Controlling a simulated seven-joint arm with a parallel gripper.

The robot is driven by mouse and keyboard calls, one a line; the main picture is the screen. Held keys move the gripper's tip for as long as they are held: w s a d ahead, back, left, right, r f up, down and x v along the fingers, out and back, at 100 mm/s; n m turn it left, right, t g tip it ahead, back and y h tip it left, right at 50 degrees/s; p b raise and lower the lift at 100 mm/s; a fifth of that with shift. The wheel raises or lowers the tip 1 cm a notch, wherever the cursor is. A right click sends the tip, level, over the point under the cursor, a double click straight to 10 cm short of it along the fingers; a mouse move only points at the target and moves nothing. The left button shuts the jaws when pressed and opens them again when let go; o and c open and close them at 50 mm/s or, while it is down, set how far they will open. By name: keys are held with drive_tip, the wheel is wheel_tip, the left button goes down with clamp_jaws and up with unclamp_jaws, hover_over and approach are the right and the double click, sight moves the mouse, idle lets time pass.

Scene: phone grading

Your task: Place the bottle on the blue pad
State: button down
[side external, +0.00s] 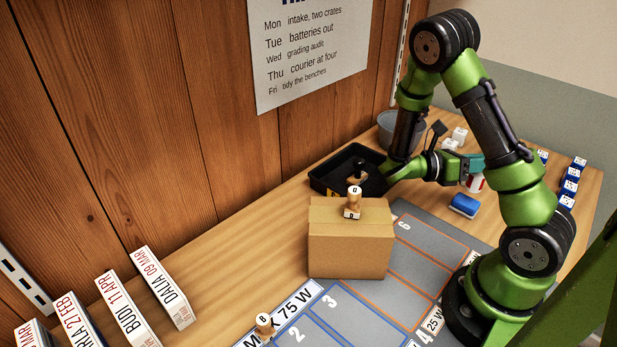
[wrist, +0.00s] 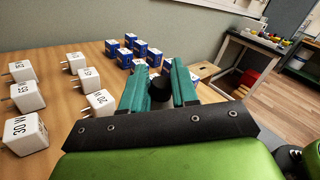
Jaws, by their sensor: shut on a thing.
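My gripper (side external: 474,164) has teal fingers and is low over the far right part of the table. It is shut on the bottle (side external: 477,184), whose white body with red marking shows just below the fingers in the side view. In the wrist view a round black top (wrist: 162,88) shows between the fingers (wrist: 160,90); the body below is hidden. The blue pad (side external: 464,205), a small blue block with a pale base, lies on the table just in front of the bottle in the side view. I cannot tell whether the bottle touches the table.
White charger cubes (wrist: 86,79) and several blue-and-white boxes (wrist: 131,51) stand nearby. A black tray (side external: 334,171), a grey bowl (side external: 389,125) and a cardboard box (side external: 350,245) with a stamp (side external: 353,203) on it stand left. A marked grey mat (side external: 414,233) lies in front.

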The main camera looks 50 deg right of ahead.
sight(475, 175)
drive_tip(key=shift+f, duration=1.65)
drive_tip(key=shift+f, duration=0.1)
drive_tip(key=c, duration=0.8)
unclamp_jaws()
drive_tip(key=shift+c, duration=0.2)
